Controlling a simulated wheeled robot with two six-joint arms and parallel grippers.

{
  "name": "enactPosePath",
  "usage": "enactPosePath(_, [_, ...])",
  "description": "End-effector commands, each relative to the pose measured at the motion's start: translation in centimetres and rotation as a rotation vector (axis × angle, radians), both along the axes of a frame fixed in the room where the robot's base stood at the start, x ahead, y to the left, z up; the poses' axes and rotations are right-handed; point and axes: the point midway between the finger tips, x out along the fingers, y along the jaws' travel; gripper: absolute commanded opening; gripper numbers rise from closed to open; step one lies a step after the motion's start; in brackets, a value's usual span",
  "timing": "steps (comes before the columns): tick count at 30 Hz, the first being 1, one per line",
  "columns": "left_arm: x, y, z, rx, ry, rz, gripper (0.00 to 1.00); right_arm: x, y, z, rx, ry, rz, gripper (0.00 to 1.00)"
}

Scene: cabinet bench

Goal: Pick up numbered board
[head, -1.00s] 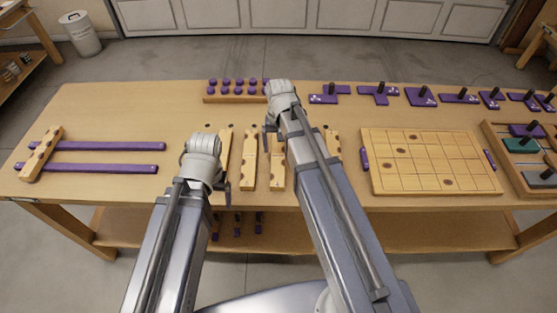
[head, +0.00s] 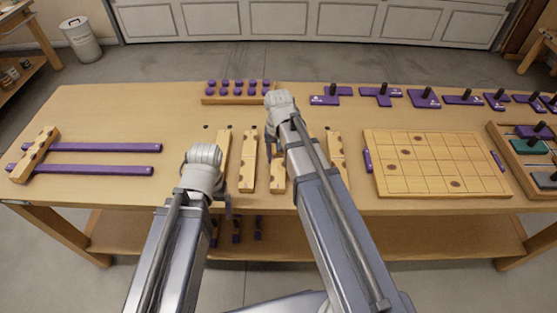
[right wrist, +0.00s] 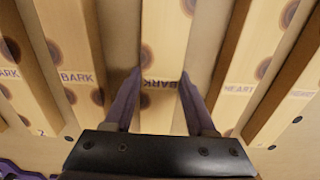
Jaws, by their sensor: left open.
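The numbered boards are pale wooden strips with dark round spots, lying in a row across the table's middle. In the right wrist view several carry the words BARK or HEART, and some show a number. My right gripper (right wrist: 160,88) points down with its two purple fingers on either side of a BARK board (right wrist: 165,40); the fingers look apart, with narrow gaps beside the board. In the head view my right forearm partly hides this board (head: 278,184). Another board (head: 248,162) lies to its left. My left gripper (head: 228,203) is open and empty near the table's front edge.
A peg rack (head: 238,98) stands behind the boards. A gridded wooden panel (head: 435,180) lies right, with purple handled pieces (head: 423,97) behind it and a tray (head: 520,168) beside it. Two purple rails (head: 95,169) with a wooden crosspiece (head: 35,155) lie left.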

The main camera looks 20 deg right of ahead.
Motion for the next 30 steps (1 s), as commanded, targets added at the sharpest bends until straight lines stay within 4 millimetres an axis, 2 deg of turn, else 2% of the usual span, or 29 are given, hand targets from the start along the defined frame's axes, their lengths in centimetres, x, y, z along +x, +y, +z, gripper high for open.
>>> enactPosePath(2, [0.0,0.0,0.0,0.0,0.0,0.0,0.91,0.0,0.0,0.0,0.0,0.0,0.0,0.45])
enactPosePath(14, [0.0,0.0,0.0,0.0,0.0,0.0,0.91,0.0,0.0,0.0,0.0,0.0,0.0,0.0])
enactPosePath(25, [0.0,0.0,0.1,0.0,0.0,0.0,0.91,0.0,0.0,0.1,0.0,0.0,0.0,0.0])
enactPosePath(30, [0.0,0.0,1.0,0.0,0.0,0.0,0.91,0.0,0.0,1.0,0.0,0.0,0.0,0.0])
